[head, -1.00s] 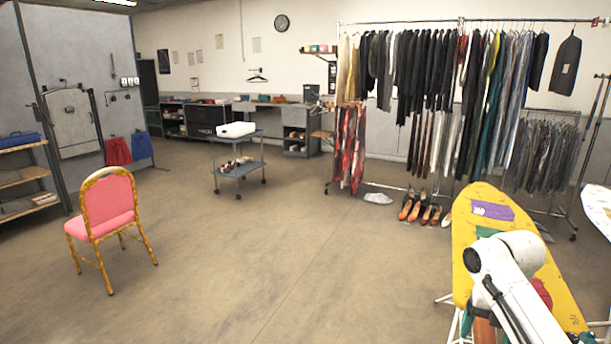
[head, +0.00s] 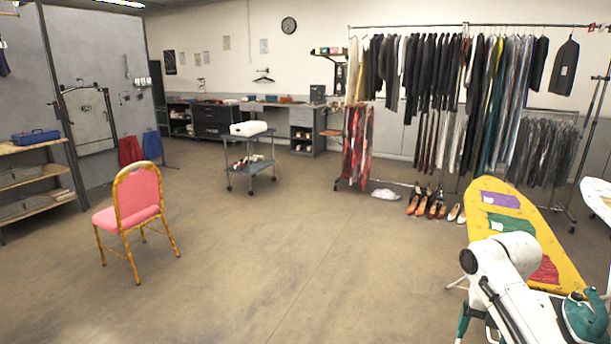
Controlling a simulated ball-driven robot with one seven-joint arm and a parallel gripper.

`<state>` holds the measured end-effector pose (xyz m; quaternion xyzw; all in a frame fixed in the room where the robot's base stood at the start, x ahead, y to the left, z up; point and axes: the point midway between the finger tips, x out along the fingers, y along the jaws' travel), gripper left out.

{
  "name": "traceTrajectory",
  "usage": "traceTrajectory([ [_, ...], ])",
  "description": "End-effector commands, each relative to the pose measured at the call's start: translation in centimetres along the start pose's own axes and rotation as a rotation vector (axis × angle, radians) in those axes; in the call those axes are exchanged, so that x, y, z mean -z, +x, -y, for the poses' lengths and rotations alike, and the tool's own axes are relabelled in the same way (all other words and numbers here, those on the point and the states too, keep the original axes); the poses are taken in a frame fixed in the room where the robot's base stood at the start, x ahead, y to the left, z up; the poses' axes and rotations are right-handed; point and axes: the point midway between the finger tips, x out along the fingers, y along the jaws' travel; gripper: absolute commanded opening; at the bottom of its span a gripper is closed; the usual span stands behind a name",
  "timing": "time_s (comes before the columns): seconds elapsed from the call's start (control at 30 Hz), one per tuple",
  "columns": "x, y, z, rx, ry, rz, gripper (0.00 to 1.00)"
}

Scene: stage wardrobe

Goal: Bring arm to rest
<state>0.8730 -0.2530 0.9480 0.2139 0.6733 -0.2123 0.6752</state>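My arm (head: 505,270), white with black parts, reaches in from the bottom right. It is folded in front of the yellow ironing board (head: 553,235) and hides part of it. My gripper does not show. A teal and white rounded piece (head: 588,315) shows beside the arm at the bottom right corner; I cannot tell whether it belongs to my arm. On the board lie a purple cloth (head: 503,200), a green cloth (head: 510,223) and a red cloth (head: 545,271), the last partly behind the arm.
A pink chair (head: 138,200) stands at the left. A trolley (head: 262,168) is at mid-room. A clothes rack (head: 420,26) with shoes (head: 425,206) beneath stands behind the board. A second white board (head: 597,198) is at the right edge. The middle floor is clear.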

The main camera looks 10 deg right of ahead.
Motion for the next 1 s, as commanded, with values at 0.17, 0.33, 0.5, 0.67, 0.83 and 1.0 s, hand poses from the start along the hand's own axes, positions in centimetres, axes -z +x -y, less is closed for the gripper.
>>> traceTrajectory([
  [0.17, 1.4, 1.3, -1.9, -0.029, 0.068, -0.002, 0.81],
  [0.33, 3.0, 2.6, -3.8, -0.061, 0.162, -0.006, 0.81],
  [0.5, 5.6, 4.5, -6.2, -0.103, 0.303, -0.019, 0.81],
  [0.67, 9.3, 6.8, -8.6, -0.148, 0.501, -0.048, 0.81],
  [0.83, 15.5, 10.0, -10.6, -0.192, 0.848, -0.105, 0.81],
  [1.0, 22.3, 12.8, -10.0, -0.194, 1.265, -0.162, 0.81],
])
